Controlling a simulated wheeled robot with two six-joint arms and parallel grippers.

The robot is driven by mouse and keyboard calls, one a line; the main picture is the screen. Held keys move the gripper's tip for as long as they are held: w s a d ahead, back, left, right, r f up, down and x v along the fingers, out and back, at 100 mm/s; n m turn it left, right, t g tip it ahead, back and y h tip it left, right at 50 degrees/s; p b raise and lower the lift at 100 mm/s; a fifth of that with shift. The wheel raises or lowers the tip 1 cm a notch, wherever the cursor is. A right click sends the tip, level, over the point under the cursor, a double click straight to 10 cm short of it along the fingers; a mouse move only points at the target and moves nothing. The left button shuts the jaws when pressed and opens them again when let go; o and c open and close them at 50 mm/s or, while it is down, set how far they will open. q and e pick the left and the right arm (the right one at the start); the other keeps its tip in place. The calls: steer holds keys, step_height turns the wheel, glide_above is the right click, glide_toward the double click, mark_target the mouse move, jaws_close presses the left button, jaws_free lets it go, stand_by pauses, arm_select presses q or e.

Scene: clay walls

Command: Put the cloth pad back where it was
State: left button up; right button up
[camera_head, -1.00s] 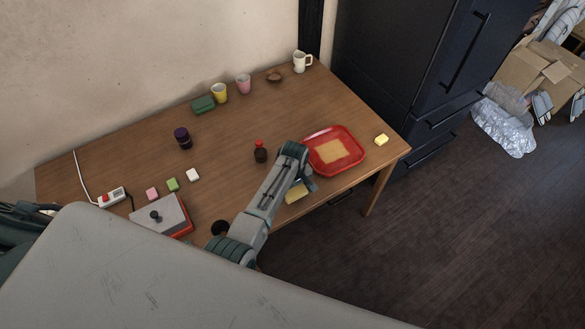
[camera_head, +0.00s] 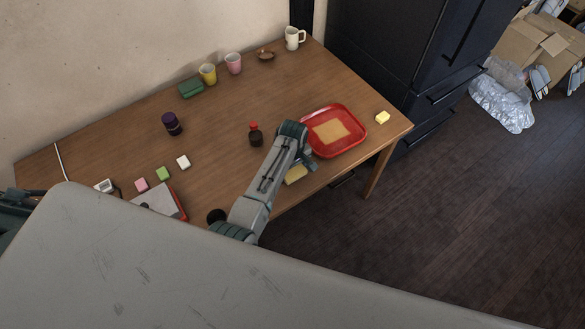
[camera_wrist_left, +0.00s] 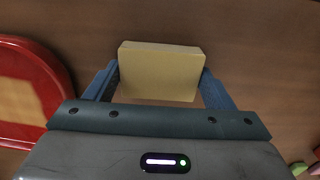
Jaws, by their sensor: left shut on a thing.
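My left gripper (camera_head: 300,168) is shut on a thick pale-yellow pad (camera_wrist_left: 160,72), which looks like the cloth pad. In the wrist view the pad sits between the two blue fingers, above brown wood. In the head view the pad (camera_head: 296,175) shows partly, beside my wrist near the table's front edge. A red tray (camera_head: 358,147) lies just right of the gripper, with a flat tan square (camera_head: 331,131) on its floor. The tray also shows at the left of the wrist view (camera_wrist_left: 62,78). My right gripper is not in view.
A dark bottle with a red cap (camera_head: 255,134) stands left of my forearm. A small yellow block (camera_head: 383,117) lies right of the tray. The table's middle is mostly clear.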

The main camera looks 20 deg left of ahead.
mark_target(293, 170)
arm_select(q)
steer(key=o, duration=0.8)
steer(key=shift+f, duration=0.15)
steer(key=shift+o, duration=0.4)
steer(key=shift+a, duration=0.1)
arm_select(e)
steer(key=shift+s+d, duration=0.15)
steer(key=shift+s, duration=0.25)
arm_select(q)
steer(key=shift+r, duration=0.4)
step_height(293, 170, up, 12)
steer(key=b, duration=0.1)
steer(key=shift+f+b, duration=0.2)
steer(key=shift+b, duration=0.15)
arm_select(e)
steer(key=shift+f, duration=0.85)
